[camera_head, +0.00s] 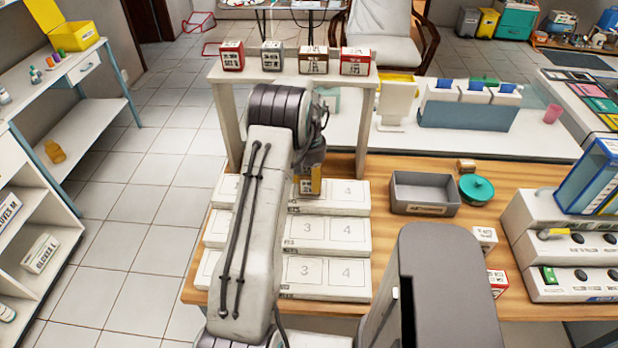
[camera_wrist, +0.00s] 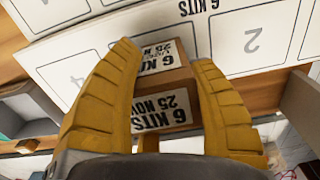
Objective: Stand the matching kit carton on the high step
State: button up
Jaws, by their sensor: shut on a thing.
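My gripper (camera_wrist: 166,58) is shut on a brown carton (camera_wrist: 160,118), with one yellow finger on each side. The carton's white labels read "6 KITS" and "25 NOV". In the head view my gripper (camera_head: 308,178) is at the back row of the white stepped stand, and my arm hides part of it. The high step (camera_head: 345,208) is at the back, with numbered outlined places; a 4 shows at right. In the wrist view the step (camera_wrist: 82,52) lies beyond the carton, its front edge also labelled "6 KITS". I cannot tell whether the carton touches it.
Several cartons stand on a raised white shelf (camera_head: 290,78) behind the stand. A grey bin (camera_head: 423,207) and a teal lidded pot (camera_head: 477,189) are to the right on the wooden table. Floor is clear at left.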

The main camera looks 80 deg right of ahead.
jog(key=shift+f, duration=0.15)
jog(key=o, duration=1.2)
jog(key=shift+c, duration=0.2)
jog(key=shift+r, duration=0.2)
